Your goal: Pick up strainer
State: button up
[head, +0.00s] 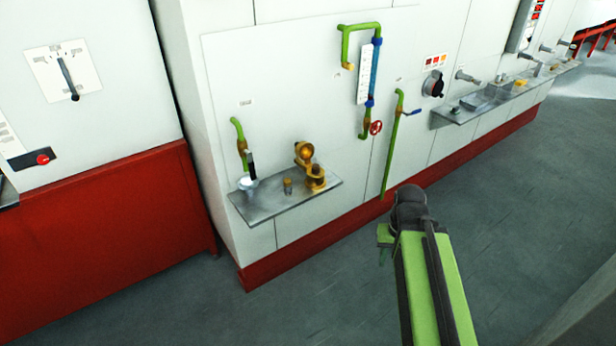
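I cannot tell for sure which item is the strainer. On the grey metal shelf (262,210) stands a small brass-coloured cylinder (287,187), too small to show any mesh. To its right is a brass housing (316,180) with a round part raised at its top. To its left is a pale cup-like piece (247,184) with a dark upright part above it. My green and black arm reaches in from the bottom right. My gripper (384,242) is partly hidden by the arm, apart from the shelf and to its right. Its fingers cannot be made out.
Green pipes with a blue section and a red handwheel (376,128) run on the white wall panel above and right of the shelf. A second shelf (478,106) with small items is farther right. Red-based cabinets (100,230) stand left. The grey floor (300,310) in front is clear.

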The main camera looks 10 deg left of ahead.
aim_at(316, 168)
jog(key=u, duration=1.45)
jog(key=i, duration=1)
jog(key=z, duration=0.05)
